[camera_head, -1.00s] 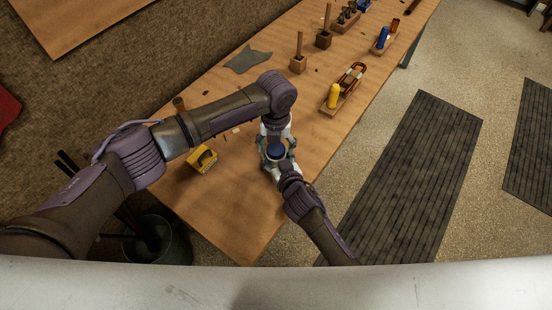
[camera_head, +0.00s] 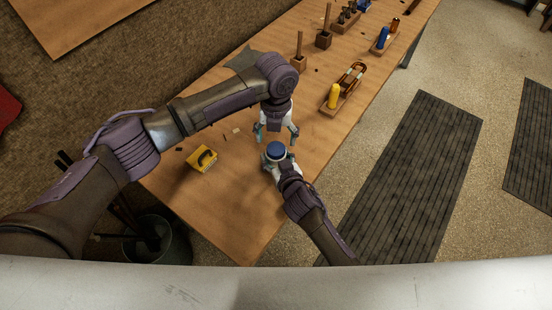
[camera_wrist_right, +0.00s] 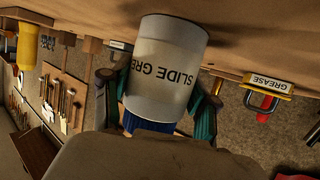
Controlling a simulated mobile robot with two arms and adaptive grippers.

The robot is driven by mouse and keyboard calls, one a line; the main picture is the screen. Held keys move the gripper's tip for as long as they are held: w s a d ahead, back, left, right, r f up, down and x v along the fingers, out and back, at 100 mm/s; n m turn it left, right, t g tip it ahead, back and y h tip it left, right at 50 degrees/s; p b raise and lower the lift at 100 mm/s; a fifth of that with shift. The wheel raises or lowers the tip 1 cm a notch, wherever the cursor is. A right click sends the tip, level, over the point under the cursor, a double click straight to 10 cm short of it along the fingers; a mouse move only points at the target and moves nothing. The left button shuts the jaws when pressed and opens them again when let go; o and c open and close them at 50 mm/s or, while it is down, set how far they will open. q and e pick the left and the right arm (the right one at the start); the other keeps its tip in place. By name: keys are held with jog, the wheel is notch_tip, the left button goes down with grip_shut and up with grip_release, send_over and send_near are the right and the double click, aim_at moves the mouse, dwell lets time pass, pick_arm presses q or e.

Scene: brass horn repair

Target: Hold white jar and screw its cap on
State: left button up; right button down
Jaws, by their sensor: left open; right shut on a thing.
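The white jar (camera_wrist_right: 165,70), lettered "SLIDE GRE…", fills the middle of the right wrist view and appears upside down there. My right gripper (camera_head: 279,161) is shut around the jar, with a finger on each side. The blue cap (camera_head: 276,150) sits on top of the jar in the head view; its edge also shows in the wrist view (camera_wrist_right: 150,126). I cannot tell how tightly it is seated. My left gripper (camera_head: 276,134) is open and empty, pointing down just beyond the cap and apart from it.
A yellow box (camera_head: 202,159) lies on the wooden bench (camera_head: 235,210) to the left. A yellow bottle (camera_head: 334,96) stands in a wooden holder to the upper right. A grey cloth (camera_head: 238,60) and wooden holders stand further back. The bench's near end is clear.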

pick_arm(q)
jog(key=n, duration=0.4)
jog(key=shift+r, duration=0.25)
jog(key=n, duration=0.4)
jog(key=shift+r, duration=0.25)
jog(key=n, duration=0.6)
jog(key=shift+r+n, duration=0.3)
jog(key=shift+r, duration=0.1)
jog(key=n, duration=0.4)
jog(key=shift+r, duration=0.2)
jog(key=n, duration=0.4)
jog(key=shift+r+n, duration=0.25)
jog(key=shift+n, duration=0.05)
jog(key=n, duration=0.7)
jog(key=shift+r, duration=0.4)
